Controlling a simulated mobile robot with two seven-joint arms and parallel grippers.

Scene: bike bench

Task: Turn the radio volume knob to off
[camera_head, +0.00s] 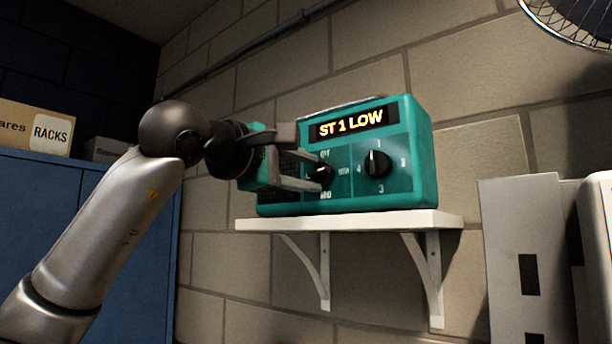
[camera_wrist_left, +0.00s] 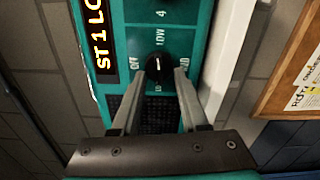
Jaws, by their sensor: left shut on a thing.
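The teal radio (camera_head: 400,150) stands on a white wall shelf, and its lit display (camera_head: 352,122) reads "ST 1 LOW". The black volume knob (camera_head: 320,174) is the left one of two knobs, with OFF marked above it and LOW to its right. My left gripper (camera_head: 321,173) comes in from the left and is shut on this knob. In the left wrist view the knob (camera_wrist_left: 158,68) is between the fingertips, its pale mark towards LOW. The fingers hide part of the knob's sides. The numbered station knob (camera_head: 378,164) is to its right. My right gripper is not in view.
The white shelf (camera_head: 440,220) and its brackets are just under the radio. A fan (camera_head: 575,20) is at the top right and a white panel (camera_head: 520,250) at the lower right. A blue cabinet (camera_head: 50,200) with a box (camera_head: 15,125) on top is at the left.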

